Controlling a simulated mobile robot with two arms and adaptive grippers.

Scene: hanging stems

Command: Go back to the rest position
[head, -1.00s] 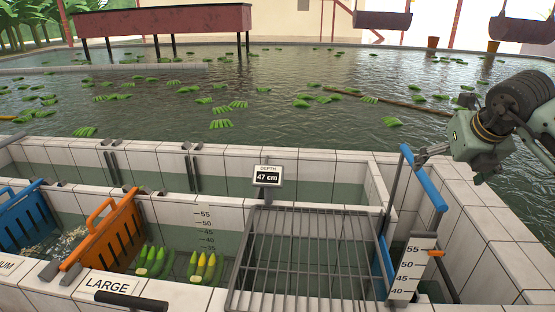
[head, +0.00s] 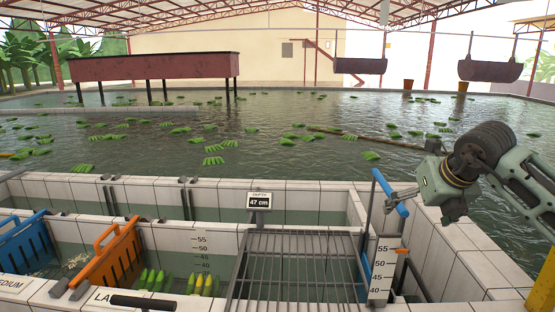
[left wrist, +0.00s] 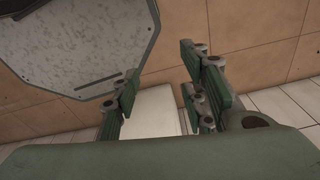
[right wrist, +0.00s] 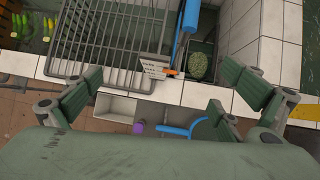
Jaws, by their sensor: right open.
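My right gripper (head: 425,205) is open and empty, at the right of the head view near the blue-handled bar (head: 390,192). In the right wrist view its two fingers (right wrist: 165,95) stand wide apart, with the blue bar (right wrist: 186,30) beyond them. I cannot tell whether a finger touches the bar. My left gripper is outside the head view. In the left wrist view its fingers (left wrist: 160,95) are apart with nothing between them, facing a tan tiled surface.
A metal grate (head: 295,265) lies across the tiled basin. Orange (head: 112,255) and blue (head: 28,243) crates stand at left, with banana bunches (head: 155,281) beside the orange one. A depth sign (head: 259,201) reads 47 cm. Green bunches float on the pool behind.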

